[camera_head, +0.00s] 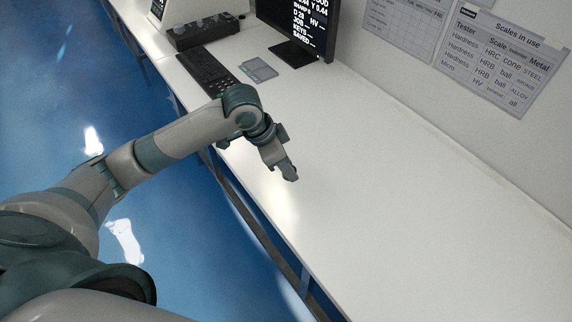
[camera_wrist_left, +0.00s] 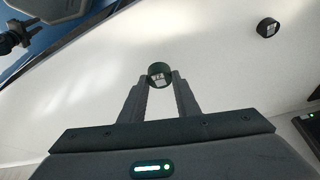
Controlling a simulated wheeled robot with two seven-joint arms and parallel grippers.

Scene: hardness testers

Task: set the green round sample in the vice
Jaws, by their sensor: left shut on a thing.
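My left gripper (camera_head: 289,173) is over the white bench in the head view. In the left wrist view its two fingers (camera_wrist_left: 160,82) are shut on a small, dark round sample (camera_wrist_left: 158,70) with a pale, marked face. The sample looks blackish green, but its colour is hard to tell. In the head view the sample cannot be made out at the fingertips.
A second dark round piece (camera_wrist_left: 267,27) lies on the bench at the upper right of the left wrist view. In the head view a keyboard (camera_head: 206,71), a grey pad (camera_head: 259,69) and a monitor (camera_head: 309,30) stand at the back. The bench to the right is clear.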

